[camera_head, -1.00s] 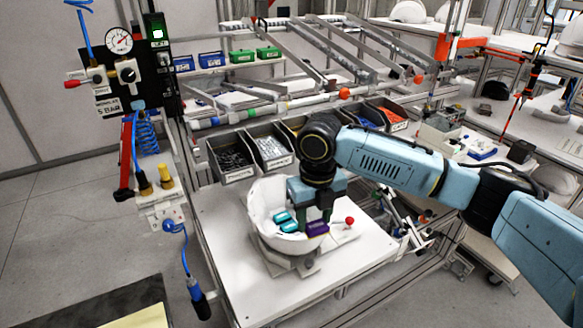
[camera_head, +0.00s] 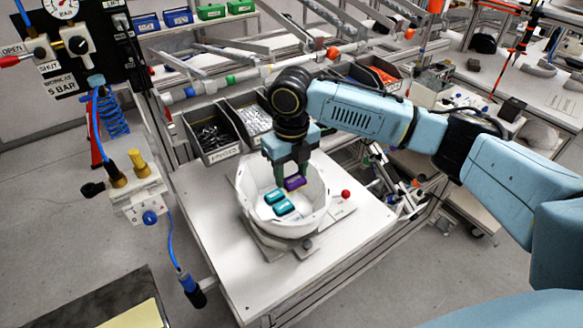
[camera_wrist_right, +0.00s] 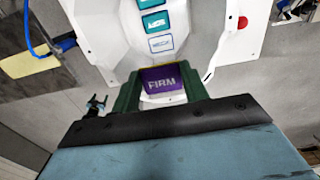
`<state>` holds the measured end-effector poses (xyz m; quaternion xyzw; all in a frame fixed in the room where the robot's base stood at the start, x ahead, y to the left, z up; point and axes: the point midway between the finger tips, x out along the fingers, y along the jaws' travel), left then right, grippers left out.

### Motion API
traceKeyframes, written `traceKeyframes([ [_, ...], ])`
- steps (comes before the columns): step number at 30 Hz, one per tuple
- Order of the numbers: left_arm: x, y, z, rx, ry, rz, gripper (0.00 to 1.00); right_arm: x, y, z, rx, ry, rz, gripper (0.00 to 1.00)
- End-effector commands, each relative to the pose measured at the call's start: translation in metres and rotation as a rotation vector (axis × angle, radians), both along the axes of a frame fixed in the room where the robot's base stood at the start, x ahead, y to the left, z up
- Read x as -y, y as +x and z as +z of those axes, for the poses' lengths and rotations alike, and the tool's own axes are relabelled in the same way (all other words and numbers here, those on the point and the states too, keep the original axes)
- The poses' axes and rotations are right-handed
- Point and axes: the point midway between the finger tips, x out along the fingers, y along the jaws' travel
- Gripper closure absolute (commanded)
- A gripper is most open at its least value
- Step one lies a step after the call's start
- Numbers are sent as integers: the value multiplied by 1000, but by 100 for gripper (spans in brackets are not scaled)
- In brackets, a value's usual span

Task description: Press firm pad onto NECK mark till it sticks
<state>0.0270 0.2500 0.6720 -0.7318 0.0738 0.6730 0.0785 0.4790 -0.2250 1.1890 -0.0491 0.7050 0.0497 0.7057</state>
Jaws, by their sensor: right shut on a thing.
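The firm pad is a purple block lettered FIRM (camera_wrist_right: 162,80); it also shows in the head view (camera_head: 295,183). My right gripper (camera_head: 290,178) has dark green fingers shut on its sides. It holds the pad over the inside of the white helmet shell (camera_head: 322,196), toward the far wall. Two teal pads (camera_head: 284,207) lie inside the shell. In the wrist view, an outlined mark (camera_wrist_right: 161,44) is bare, between a teal pad (camera_wrist_right: 152,22) and the held pad; its small lettering is hard to read. I cannot tell whether the firm pad touches the shell. My left gripper is not in view.
The shell sits on a grey fixture on a white table (camera_head: 215,235). A red knob (camera_head: 346,194) stands right of it. Parts bins (camera_head: 212,133) line the table's back. An air panel with hoses (camera_head: 75,45) is at the left. The table's front left is clear.

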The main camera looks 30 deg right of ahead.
Motion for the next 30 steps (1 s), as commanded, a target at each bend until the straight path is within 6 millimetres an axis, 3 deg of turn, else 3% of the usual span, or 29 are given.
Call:
traceKeyframes([
  [1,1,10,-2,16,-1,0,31,0,0,-7,-2,0,0,77],
  [5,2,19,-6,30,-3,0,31,0,-1,-21,-1,0,0,77],
  [18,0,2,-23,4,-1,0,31,0,-1,-65,-2,-1,0,77],
  [30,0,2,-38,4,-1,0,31,0,0,-105,-1,0,-1,77],
])
